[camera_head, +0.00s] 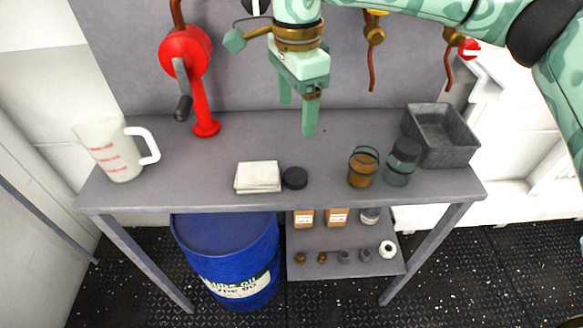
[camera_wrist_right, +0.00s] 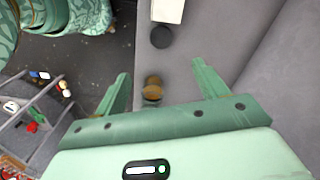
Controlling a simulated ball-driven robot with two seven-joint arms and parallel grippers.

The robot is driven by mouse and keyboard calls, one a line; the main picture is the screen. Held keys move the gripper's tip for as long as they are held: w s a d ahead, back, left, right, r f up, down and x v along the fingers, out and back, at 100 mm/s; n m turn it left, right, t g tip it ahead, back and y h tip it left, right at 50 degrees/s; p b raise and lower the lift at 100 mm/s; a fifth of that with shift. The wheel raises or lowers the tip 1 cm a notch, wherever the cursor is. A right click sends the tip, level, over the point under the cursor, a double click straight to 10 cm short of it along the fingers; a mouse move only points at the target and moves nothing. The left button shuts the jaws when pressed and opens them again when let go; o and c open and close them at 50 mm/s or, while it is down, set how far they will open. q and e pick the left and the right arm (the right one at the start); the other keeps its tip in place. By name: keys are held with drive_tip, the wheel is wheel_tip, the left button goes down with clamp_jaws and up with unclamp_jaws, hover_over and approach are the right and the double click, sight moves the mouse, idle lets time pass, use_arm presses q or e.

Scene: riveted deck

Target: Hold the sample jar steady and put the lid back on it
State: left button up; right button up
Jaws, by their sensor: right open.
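An open clear jar with amber-brown contents (camera_head: 363,169) stands upright toward the right of the grey bench. A loose black round lid (camera_head: 294,178) lies flat on the bench to its left, beside a white folded pad (camera_head: 258,177). My right gripper (camera_head: 297,116) is open and empty, pointing down above the back of the bench, apart from jar and lid. In the right wrist view the brown jar (camera_wrist_right: 152,90) shows between the open fingers (camera_wrist_right: 161,74), with the lid (camera_wrist_right: 161,37) beyond it. My left gripper is not in view.
A second jar with a black cap (camera_head: 400,164) stands close to the right of the amber jar, before a grey bin (camera_head: 441,135). A measuring jug (camera_head: 112,147) and a red hand-crank device (camera_head: 190,70) are on the left. The middle back of the bench is clear.

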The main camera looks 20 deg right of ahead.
use_arm(q)
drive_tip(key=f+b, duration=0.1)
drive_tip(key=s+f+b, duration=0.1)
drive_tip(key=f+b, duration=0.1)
drive_tip(key=b, duration=0.1)
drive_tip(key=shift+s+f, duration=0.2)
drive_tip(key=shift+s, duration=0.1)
use_arm(e)
hover_over(294, 175)
wheel_tip(294, 175, down, 12)
drive_tip(key=shift+r, duration=0.25)
